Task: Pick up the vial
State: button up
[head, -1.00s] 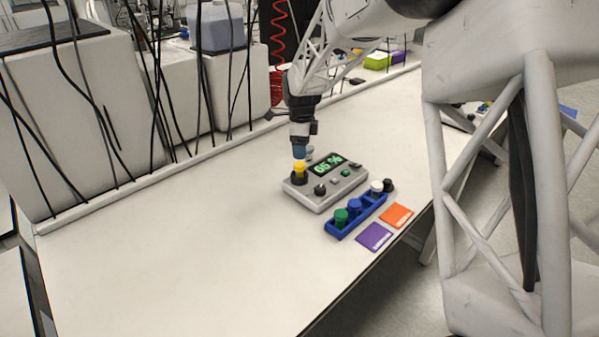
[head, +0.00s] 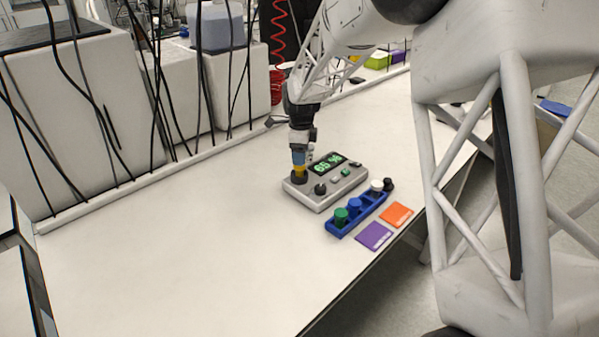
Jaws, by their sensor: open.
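The vial with a yellow cap (head: 299,170) stands at the left end of the grey device with the green display (head: 328,164). The jaws are open. I cannot tell whether the fingers touch the cap. The vial's body is hidden in the device's dark round holder.
A blue rack (head: 343,224) with green, blue and white capped vials stands in front of the device. A purple card (head: 374,236) and an orange card (head: 397,214) lie near the table's edge. The table (head: 180,250) is clear to the left.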

aim_at(299, 172)
jog(key=shift+a+f, duration=0.1)
jog(key=shift+f, duration=2.5)
jog(key=shift+c, duration=0.2)
jog(key=c, duration=1)
